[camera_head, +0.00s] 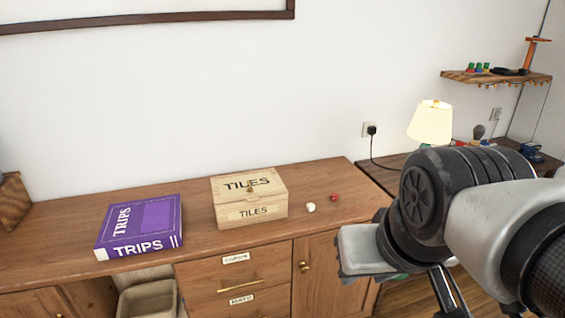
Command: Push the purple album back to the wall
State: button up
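The purple album (155,218), marked "TRIPS", lies flat on the wooden sideboard at the left. Its white lettered spine faces the front, and its front left corner is close to the sideboard's front edge. Bare wood shows between the album's back edge and the white wall (150,110). My arm comes in from the right, and its end, my gripper (445,300), points down at the bottom of the picture, well to the right of the album. The fingertips are cut off or hidden, so I cannot tell whether it is open or shut.
A wooden "TILES" box (250,200) stands right of the album, with a small gap between. A white die-like piece (311,207) and a red one (335,197) lie further right. A lamp (431,122) stands at the back right. A wooden object (13,200) is at the far left.

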aim_at(143, 226)
jog(key=u, duration=1.3)
